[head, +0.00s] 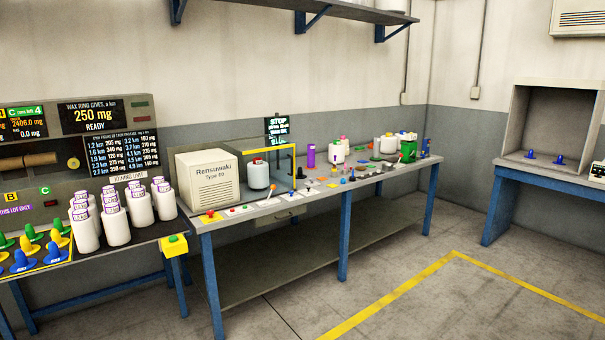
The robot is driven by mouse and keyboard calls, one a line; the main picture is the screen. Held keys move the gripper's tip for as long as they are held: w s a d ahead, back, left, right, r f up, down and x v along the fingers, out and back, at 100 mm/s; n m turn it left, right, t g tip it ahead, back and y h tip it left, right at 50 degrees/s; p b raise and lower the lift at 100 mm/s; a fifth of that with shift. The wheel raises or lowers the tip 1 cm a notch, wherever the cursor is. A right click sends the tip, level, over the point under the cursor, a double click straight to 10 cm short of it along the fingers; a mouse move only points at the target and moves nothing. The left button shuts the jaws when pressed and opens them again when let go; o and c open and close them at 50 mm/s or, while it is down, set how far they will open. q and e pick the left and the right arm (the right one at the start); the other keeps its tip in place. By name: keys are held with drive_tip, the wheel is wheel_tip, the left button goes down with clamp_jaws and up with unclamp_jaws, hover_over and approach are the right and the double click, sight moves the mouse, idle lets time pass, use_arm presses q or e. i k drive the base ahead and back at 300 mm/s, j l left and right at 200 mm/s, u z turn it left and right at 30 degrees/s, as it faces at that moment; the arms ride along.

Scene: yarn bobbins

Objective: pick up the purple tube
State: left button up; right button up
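A purple tube (311,156) stands upright on the long workbench (222,222), near its back edge. It is right of the yellow-framed station and left of a white bobbin (336,153). It looks slim and taller than the small items around it. Neither of my grippers shows in the head view.
A white Rensuwaki box (213,181) and a bobbin (258,174) stand left on the bench. Small coloured items crowd its right part. Open floor (400,275) with yellow lines lies in front.

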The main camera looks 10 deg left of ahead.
sight(311, 149)
drive_tip(key=i+z, duration=0.15)
drive_tip(key=i, duration=0.75)
drive_tip(key=i+u, duration=0.1)
drive_tip(key=i, duration=0.65)
drive_tip(key=i+l, duration=0.2)
drive_tip(key=i, duration=0.5)
drive_tip(key=i+l+u, duration=0.15)
drive_tip(key=i, duration=0.6)
